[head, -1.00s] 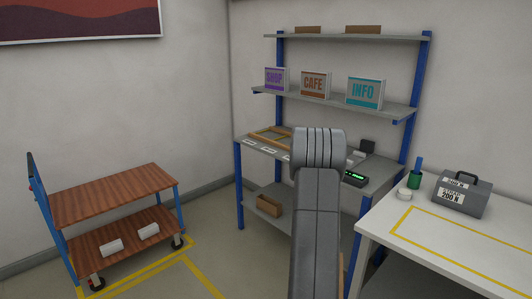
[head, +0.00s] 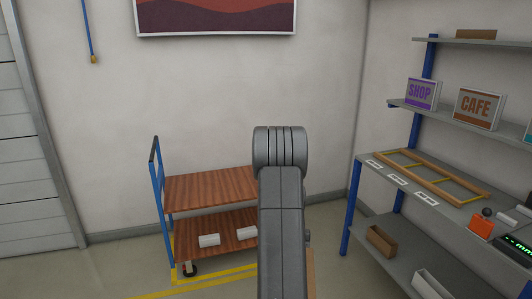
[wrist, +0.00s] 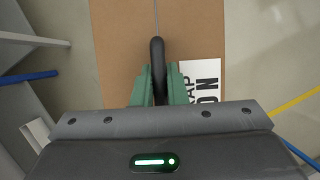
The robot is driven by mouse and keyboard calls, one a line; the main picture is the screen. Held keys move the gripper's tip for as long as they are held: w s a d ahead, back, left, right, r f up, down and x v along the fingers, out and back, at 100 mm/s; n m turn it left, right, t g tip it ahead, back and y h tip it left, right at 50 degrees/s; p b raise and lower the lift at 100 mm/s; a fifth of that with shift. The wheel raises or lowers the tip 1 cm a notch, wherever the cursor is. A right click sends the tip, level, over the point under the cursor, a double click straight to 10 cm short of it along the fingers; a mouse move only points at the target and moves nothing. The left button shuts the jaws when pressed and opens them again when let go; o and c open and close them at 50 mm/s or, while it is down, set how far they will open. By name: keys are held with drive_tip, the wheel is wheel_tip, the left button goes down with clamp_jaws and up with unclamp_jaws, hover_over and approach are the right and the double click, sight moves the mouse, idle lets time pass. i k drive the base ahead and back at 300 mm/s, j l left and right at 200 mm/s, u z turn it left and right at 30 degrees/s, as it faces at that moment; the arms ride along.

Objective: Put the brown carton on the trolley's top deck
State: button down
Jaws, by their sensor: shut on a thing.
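In the wrist view my gripper (wrist: 156,86) has its green fingers shut on a black handle on top of the brown carton (wrist: 118,45). The carton fills the upper middle of that view and bears a white label with black print. In the head view my arm hides nearly all of the carton; only a narrow brown strip shows beside the arm at the bottom. The trolley's top deck (head: 208,188) is bare brown wood where it shows, left of my arm. My arm hides the trolley's right part.
The trolley's lower deck (head: 225,222) holds two white rolls (head: 209,240). Yellow floor lines (head: 150,294) run around the trolley. A shelving bench (head: 440,205) with signs, a wooden frame (head: 432,176) and a small box (head: 381,241) stands at the right. Floor at the left is clear.

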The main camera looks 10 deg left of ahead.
sight(249, 182)
drive_tip(key=i+j+u, duration=0.1)
drive_tip(key=i+u, duration=0.35)
drive_tip(key=i, duration=1.55)
drive_tip(key=i+u, duration=0.25)
drive_tip(key=i, duration=0.25)
drive_tip(key=i+l+u, duration=0.3)
drive_tip(key=i, duration=0.2)
drive_tip(key=i+l+u, duration=0.25)
drive_tip(key=i, duration=0.25)
